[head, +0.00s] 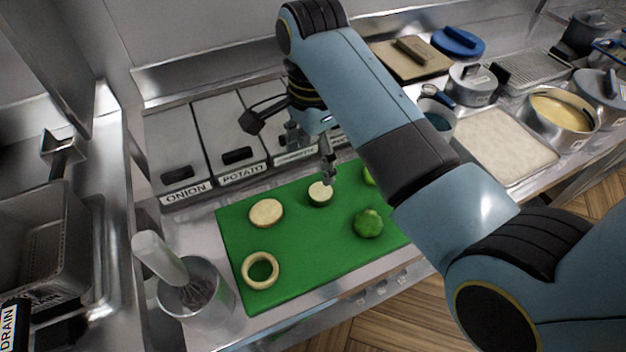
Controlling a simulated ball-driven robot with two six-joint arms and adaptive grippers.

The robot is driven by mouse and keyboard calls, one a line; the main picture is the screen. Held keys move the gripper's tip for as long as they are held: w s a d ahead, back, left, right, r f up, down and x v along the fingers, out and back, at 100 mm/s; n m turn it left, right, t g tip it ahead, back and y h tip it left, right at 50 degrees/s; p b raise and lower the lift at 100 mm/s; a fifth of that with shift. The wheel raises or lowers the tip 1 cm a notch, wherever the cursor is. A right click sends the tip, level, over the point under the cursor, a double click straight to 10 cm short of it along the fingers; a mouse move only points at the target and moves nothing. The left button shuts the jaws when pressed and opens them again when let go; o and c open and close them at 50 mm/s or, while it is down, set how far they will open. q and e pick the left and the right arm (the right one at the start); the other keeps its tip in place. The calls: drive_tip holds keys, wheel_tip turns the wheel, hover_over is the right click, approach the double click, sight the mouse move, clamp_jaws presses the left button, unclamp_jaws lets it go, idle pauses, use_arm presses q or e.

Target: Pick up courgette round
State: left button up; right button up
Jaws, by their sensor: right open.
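A small pale round (320,194), which looks like the courgette round, lies on the green cutting board (300,247) near its back edge. My right arm reaches in from the right. Its gripper (327,178) points down at the back edge of this round, with the fingertips right above or beside it. I cannot tell whether they touch it. The gripper is open and does not hold the round. The arm hides part of the board's right side. My left gripper is not in view.
A larger pale slice (266,213), a pale ring (260,270) and a green lumpy vegetable (368,223) lie on the board. Another green piece (369,177) is partly hidden. Labelled lidded bins (217,125) line the back.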

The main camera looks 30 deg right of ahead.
sight(319, 192)
drive_tip(key=f, duration=0.3)
drive_tip(key=shift+s+d+f, duration=0.1)
drive_tip(key=shift+s+f, duration=0.2)
drive_tip(key=shift+s, duration=0.05)
drive_tip(key=shift+f, duration=0.3)
drive_tip(key=f, duration=0.1)
drive_tip(key=f+p, duration=0.1)
drive_tip(key=f, duration=0.3)
drive_tip(key=shift+s+d, duration=0.2)
drive_tip(key=shift+d, duration=0.15)
drive_tip(key=c, duration=0.4)
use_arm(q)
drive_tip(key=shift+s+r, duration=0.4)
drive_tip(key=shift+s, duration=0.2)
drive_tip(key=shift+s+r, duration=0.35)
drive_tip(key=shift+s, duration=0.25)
use_arm(e)
drive_tip(key=c, duration=0.6)
